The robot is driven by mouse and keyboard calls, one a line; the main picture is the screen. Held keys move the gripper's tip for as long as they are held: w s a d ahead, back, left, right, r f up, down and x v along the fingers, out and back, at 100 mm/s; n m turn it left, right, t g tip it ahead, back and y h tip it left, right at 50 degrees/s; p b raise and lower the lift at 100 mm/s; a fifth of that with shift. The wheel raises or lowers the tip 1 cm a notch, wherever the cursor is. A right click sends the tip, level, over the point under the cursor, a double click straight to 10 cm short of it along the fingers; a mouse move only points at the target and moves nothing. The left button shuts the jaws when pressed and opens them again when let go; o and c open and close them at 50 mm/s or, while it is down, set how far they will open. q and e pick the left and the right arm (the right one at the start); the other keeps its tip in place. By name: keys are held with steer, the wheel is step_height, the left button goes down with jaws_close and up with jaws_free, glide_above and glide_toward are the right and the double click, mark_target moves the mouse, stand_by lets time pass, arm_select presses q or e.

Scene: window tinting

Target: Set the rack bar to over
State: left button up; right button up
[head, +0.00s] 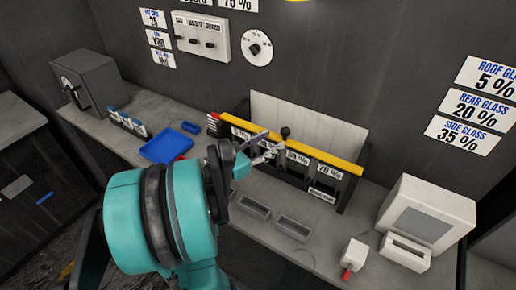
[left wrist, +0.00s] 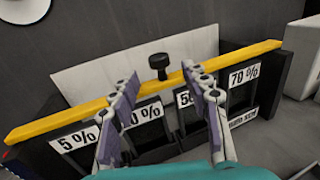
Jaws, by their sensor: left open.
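The rack has a yellow bar (head: 318,155) running along its top front edge, with percent labels below it. A black knob (head: 285,132) stands up at the middle of the bar. In the left wrist view the yellow bar (left wrist: 258,50) crosses the picture, with the black knob (left wrist: 159,66) behind and between my fingers. My left gripper (head: 262,148) is at the rack front near the knob. My right gripper is not in view.
A blue tray (head: 166,147) lies on the counter left of the rack. Two grey holders (head: 293,228) sit in front of it. A white machine (head: 428,212) and a small white block with a red tip (head: 354,254) stand at the right. A safe (head: 88,80) stands far left.

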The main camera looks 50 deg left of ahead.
arm_select(q)
steer(key=shift+s+a, duration=0.15)
steer(key=shift+s, duration=2.5)
